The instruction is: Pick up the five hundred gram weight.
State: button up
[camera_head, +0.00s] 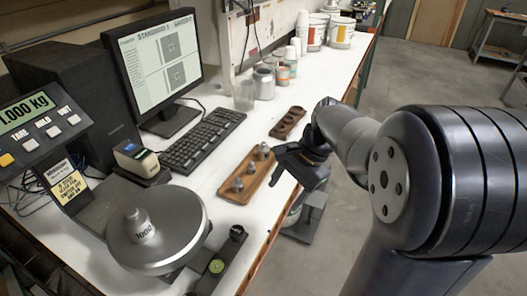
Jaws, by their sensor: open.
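A wooden tray (232,192) lies on the white bench and holds several small grey metal weights in a row. The nearest weight (238,185) sits at the tray's front end. Another weight (251,167) sits around the middle. A further weight (263,152) is toward the far end, close to my gripper. Their markings are too small to read, so I cannot tell which is five hundred grams. My gripper (279,164) is dark, open and empty, at the right side of the tray. A larger weight marked 1000 (139,226) stands upright on the round scale pan (172,236).
The scale display (27,113) reads 1.000 kg. A keyboard (203,139) and a monitor (157,62) stand left of the tray. A dark holder with round recesses (288,122) lies behind it. Cans and cups line the far bench. The bench edge runs close on the right.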

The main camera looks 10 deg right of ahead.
aim_at(262, 150)
jog(key=i+l+u, duration=0.55)
jog(key=l+u, duration=0.15)
jog(key=l, duration=0.15)
jog(key=i+l+u, duration=0.2)
jog(key=l, duration=0.15)
jog(key=l+u, duration=0.25)
jog(key=l, duration=0.15)
